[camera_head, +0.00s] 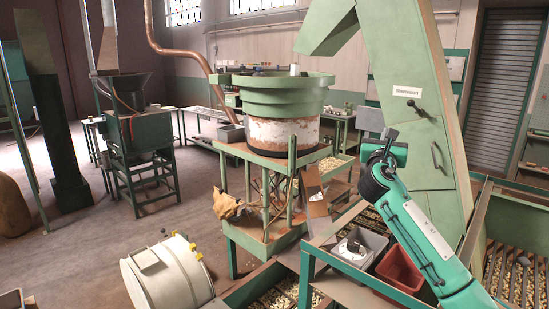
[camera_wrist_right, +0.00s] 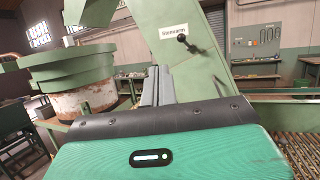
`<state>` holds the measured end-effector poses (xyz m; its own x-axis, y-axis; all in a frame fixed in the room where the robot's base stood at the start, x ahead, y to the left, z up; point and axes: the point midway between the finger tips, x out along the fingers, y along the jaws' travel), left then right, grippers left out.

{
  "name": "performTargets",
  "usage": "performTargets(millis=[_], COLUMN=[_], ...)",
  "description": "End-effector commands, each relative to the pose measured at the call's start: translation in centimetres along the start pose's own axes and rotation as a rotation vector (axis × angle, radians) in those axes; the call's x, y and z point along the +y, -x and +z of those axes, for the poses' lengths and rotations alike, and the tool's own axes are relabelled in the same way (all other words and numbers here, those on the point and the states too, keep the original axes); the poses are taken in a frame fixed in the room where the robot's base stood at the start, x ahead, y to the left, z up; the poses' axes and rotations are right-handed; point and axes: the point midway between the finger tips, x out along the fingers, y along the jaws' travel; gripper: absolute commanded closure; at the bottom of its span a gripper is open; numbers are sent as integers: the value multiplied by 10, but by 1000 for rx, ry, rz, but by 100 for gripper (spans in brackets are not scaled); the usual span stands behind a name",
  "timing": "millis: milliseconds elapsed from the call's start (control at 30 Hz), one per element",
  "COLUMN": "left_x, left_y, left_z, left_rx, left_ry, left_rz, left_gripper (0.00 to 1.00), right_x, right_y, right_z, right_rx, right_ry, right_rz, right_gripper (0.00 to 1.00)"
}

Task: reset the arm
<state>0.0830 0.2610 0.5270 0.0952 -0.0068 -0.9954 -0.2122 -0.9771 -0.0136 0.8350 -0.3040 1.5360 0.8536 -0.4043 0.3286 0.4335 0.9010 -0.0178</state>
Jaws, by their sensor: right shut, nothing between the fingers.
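My right arm, teal and black, reaches up from the lower right in the head view. Its gripper (camera_head: 388,142) is raised in front of the sloping green machine, above the bins. In the right wrist view the grey fingers (camera_wrist_right: 158,86) are together with nothing between them. My left gripper is in neither view.
A green bowl feeder (camera_head: 275,97) with a rusty drum stands left of my gripper. Below the arm are a grey bin (camera_head: 373,241) holding a white-and-black part (camera_head: 352,249) and a red bin (camera_head: 394,271). A cream drum (camera_head: 160,280) lies at the lower left.

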Motion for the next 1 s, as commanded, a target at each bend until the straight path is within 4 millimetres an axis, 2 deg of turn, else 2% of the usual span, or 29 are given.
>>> performTargets(millis=[33, 200, 500, 700, 1000], left_x=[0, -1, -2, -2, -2], left_y=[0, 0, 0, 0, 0], left_z=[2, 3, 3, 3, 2], left_rx=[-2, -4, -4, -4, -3], left_ry=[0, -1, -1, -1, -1], left_rz=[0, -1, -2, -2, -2], left_gripper=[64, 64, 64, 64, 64], right_x=[3, 8, 5, -5, -31], right_y=[12, 57, 148, 215, 322], right_z=[-21, -84, -181, -234, -293], right_rx=[39, 178, 429, 587, 788], right_ry=[-57, -294, -698, -949, -1291], right_rz=[6, 5, -81, -198, -461], right_gripper=[100, 100, 100, 100, 100])
